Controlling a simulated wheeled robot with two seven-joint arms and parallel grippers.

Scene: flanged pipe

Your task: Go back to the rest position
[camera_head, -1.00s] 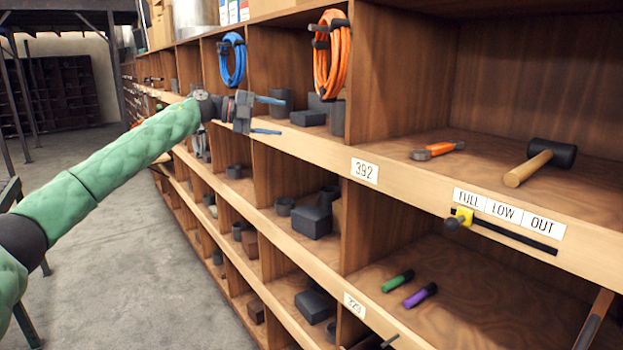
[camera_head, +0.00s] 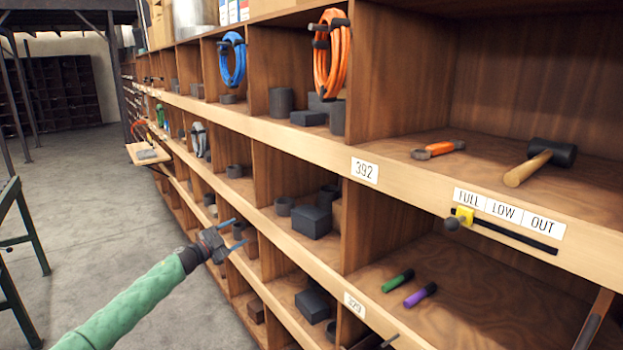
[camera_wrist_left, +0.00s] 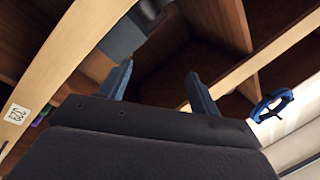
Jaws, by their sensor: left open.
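My left gripper (camera_head: 231,237) is in front of the lower shelf bays in the head view, at the end of my green-sleeved arm. Its two blue fingers are apart, with nothing between them. In the left wrist view the open fingers (camera_wrist_left: 158,88) point toward a shelf compartment, and they look empty. A dark grey block (camera_wrist_left: 125,35) shows beyond the fingers there. My right gripper is not in view.
The wooden shelf unit (camera_head: 300,146) fills the right side. It holds a mallet (camera_head: 540,160), a green marker (camera_head: 397,281), a purple marker (camera_head: 420,295) and dark blocks. A yellow slider (camera_head: 463,216) juts from its front. Open floor (camera_head: 100,240) lies to the left.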

